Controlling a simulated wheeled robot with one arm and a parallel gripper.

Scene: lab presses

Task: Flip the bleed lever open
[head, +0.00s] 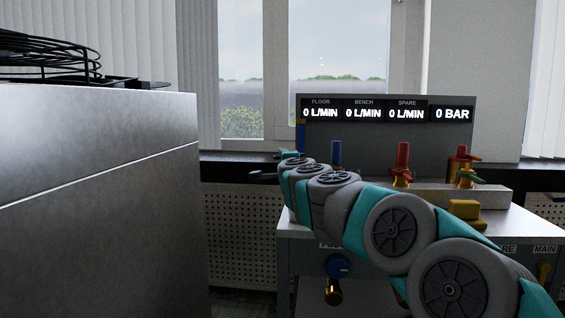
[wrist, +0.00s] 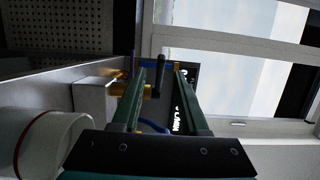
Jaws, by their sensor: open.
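No label in view marks which lever is the bleed lever. In the head view, a blue valve (head: 337,153), a red valve (head: 402,160) and a brass fitting with red and green levers (head: 463,168) stand in a row along the bench. My arm reaches left across the bench front, and its gripper end is small and dark there. In the wrist view my gripper (wrist: 165,66) is open. A blue piece (wrist: 147,63) and a short black bar (wrist: 162,73) show between and beyond its fingertips. I cannot tell whether the fingers touch either. The left finger partly hides brass parts (wrist: 147,90).
The display panel (head: 384,135) reads 0 L/MIN for floor, bench and spare, and 0 BAR. A large grey cabinet (head: 95,200) fills the left. A blue knob (head: 338,266) sits on the bench front below my arm. A window (head: 340,60) is behind.

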